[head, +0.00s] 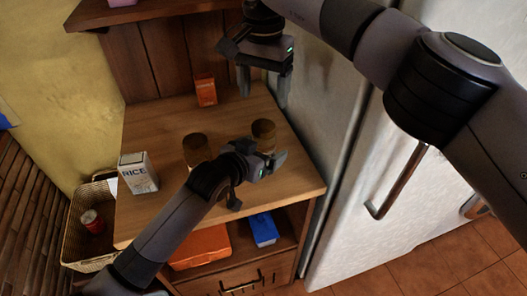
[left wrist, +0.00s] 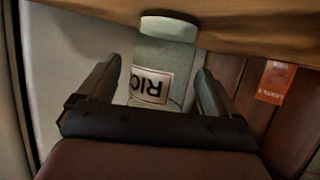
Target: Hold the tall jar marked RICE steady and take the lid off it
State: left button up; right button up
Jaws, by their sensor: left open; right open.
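The jar marked RICE stands upright on the counter; its brown lid (head: 263,128) shows in the head view, while my left gripper hides most of its body. In the left wrist view the picture is upside down, and the glass jar (left wrist: 165,55) with part of its label, "RIC", shows between my left fingers (left wrist: 158,70). The lid is out of sight there. My left gripper (head: 260,178) is open at the jar's near side; I cannot tell whether a finger touches it. My right gripper (head: 263,100) is open and empty, fingers down, apparently above the lid.
A second brown-lidded jar (head: 195,148) stands left, partly behind my left arm. A white RICE box (head: 138,173) is farther left on the counter (head: 160,120). An orange packet (head: 205,90) stands at the back. A fridge (head: 330,110) borders the right side.

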pick_arm(q)
jog(key=shift+w+d+f, duration=0.15)
jog(key=shift+w+d, duration=0.05)
jog(key=shift+w, duration=0.2)
